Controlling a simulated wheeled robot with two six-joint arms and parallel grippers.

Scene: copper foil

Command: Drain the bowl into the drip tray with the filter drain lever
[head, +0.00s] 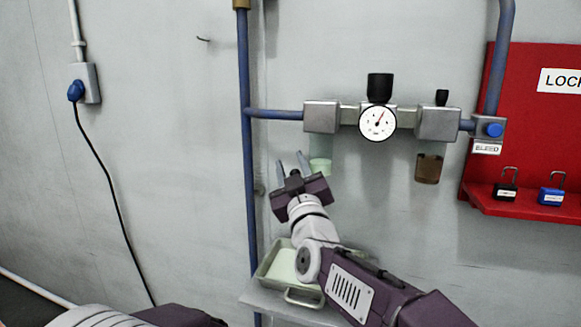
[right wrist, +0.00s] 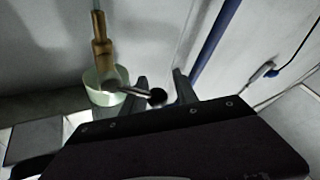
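The filter bowl (head: 320,160) hangs under the left block of the wall unit, clear with pale green liquid low in it. The right wrist view shows the bowl (right wrist: 103,97) with a brass drain (right wrist: 101,45) and a drain lever ending in a black knob (right wrist: 157,97). My right gripper (head: 292,162) is open just left of the bowl. In the right wrist view, the knob shows between its two fingers (right wrist: 161,82); I cannot tell whether they touch. The green drip tray (head: 303,296) is below, partly hidden by my right arm. My left gripper is not in view.
A pressure gauge (head: 378,123) sits in the unit's middle, and a second bowl (head: 428,168) with brown liquid hangs at right. A blue pipe (head: 248,180) runs down the wall left of my gripper. A red lockout board (head: 475,150) is at far right.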

